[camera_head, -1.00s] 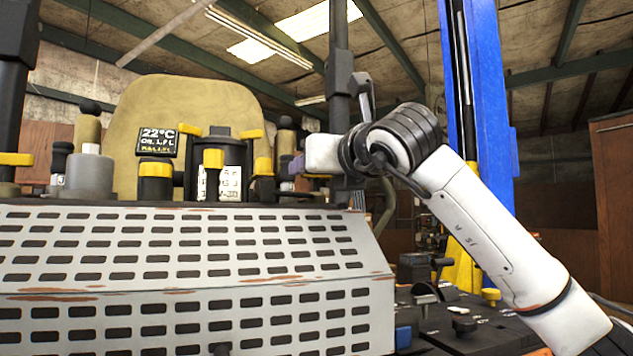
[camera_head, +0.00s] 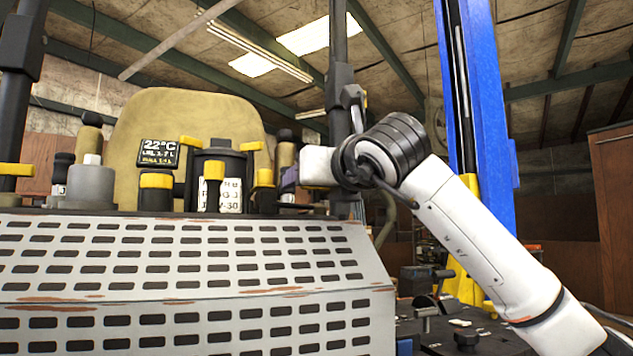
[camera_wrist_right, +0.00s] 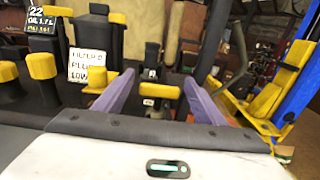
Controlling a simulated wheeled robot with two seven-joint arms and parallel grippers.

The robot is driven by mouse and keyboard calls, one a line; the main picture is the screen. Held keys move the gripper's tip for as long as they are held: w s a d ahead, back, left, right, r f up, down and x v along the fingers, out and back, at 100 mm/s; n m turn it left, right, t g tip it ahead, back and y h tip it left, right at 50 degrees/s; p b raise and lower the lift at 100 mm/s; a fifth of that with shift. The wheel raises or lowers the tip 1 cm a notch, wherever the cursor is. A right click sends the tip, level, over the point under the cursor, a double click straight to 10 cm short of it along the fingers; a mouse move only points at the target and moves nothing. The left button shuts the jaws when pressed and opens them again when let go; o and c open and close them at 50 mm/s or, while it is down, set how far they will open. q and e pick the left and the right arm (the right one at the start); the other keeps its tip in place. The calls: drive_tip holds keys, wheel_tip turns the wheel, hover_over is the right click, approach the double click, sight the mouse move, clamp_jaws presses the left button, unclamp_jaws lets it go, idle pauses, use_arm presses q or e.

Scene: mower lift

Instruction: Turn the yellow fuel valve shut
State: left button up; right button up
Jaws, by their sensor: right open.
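In the right wrist view, a yellow bar-shaped handle (camera_wrist_right: 160,90) sits on a dark fitting with a small white label. It lies between the two purple-grey fingers of my right gripper (camera_wrist_right: 158,86), which are spread apart. I see a gap on each side of the handle and cannot tell whether either finger touches it. I take this handle to be the fuel valve; no readable label confirms it. In the head view, my right gripper (camera_head: 288,180) is behind the top right end of the mower's hood, and its fingertips are partly hidden. My left gripper is not in view.
Several other yellow-topped parts stand close by, including a yellow cap (camera_head: 156,181) and a black canister (camera_head: 218,168) with a white label. A small display (camera_head: 158,153) is behind them. The slotted grey hood (camera_head: 180,270) fills the front. A blue lift post (camera_head: 485,110) stands right.

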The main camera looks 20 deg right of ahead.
drive_tip(key=shift+s, duration=0.1)
drive_tip(key=s+b, duration=0.2)
drive_tip(key=s, duration=0.7)
drive_tip(key=shift+d, duration=0.1)
drive_tip(key=shift+s, duration=0.6)
